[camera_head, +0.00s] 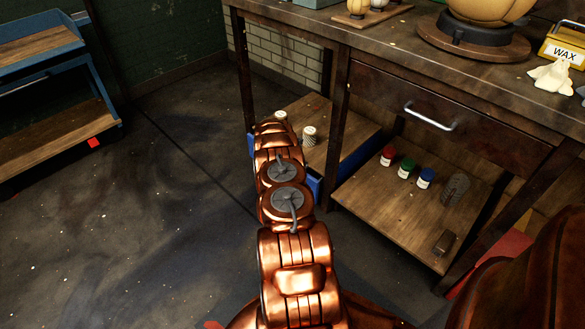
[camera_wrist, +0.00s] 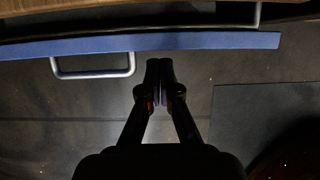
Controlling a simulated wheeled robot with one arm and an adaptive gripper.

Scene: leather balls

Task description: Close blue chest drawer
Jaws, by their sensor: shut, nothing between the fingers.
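In the wrist view, the blue drawer front (camera_wrist: 200,42) shows as a long blue strip seen from above, with a silver handle (camera_wrist: 93,73) on its near side. My gripper (camera_wrist: 160,66) is shut and empty. Its tips are just short of the blue strip, right of the handle; I cannot tell whether they touch it. In the head view, blue parts (camera_head: 361,160) show low under the workbench, mostly hidden behind my copper arm.
The workbench (camera_head: 390,45) has a brown drawer with a silver handle (camera_head: 430,117). Its lower shelf (camera_head: 400,210) holds red, green and blue paint jars (camera_head: 406,168). A blue cart (camera_head: 40,45) stands at left.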

